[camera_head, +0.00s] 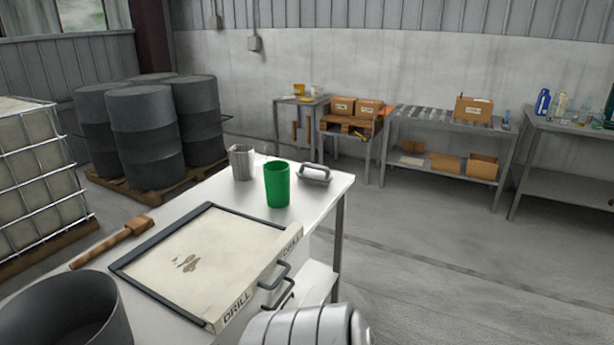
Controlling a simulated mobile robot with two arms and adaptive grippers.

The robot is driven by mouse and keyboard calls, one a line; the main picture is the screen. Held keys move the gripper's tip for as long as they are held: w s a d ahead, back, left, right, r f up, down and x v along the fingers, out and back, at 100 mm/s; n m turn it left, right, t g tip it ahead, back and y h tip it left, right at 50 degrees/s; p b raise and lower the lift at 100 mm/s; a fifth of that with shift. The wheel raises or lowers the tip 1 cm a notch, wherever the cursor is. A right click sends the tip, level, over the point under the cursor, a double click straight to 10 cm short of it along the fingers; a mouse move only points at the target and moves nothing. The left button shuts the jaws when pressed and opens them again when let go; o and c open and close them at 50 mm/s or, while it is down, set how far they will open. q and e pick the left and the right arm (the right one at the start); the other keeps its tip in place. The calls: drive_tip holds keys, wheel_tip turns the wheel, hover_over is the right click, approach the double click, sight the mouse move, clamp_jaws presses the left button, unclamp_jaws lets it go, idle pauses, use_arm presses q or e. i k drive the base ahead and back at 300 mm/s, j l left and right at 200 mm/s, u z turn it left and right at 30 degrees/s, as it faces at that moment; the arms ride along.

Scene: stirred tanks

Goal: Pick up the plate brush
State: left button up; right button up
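A small grey block with a looped handle on top (315,173) lies near the far right corner of the white table; it looks like the plate brush, though its bristles cannot be made out. A brown wooden tool with a thick head (112,243) lies at the table's left edge; I cannot tell whether it is a mallet or a brush. Nothing is touching either one.
The white table (325,190) also bears a green cup (277,185), a grey fluted cup (241,162), a framed tray marked DRILL (150,270) and a dark round tub (62,312). Dark drums (145,135) stand behind left. Open floor lies to the right.

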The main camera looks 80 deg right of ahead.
sight(308, 175)
drive_tip(key=z, duration=2.8)
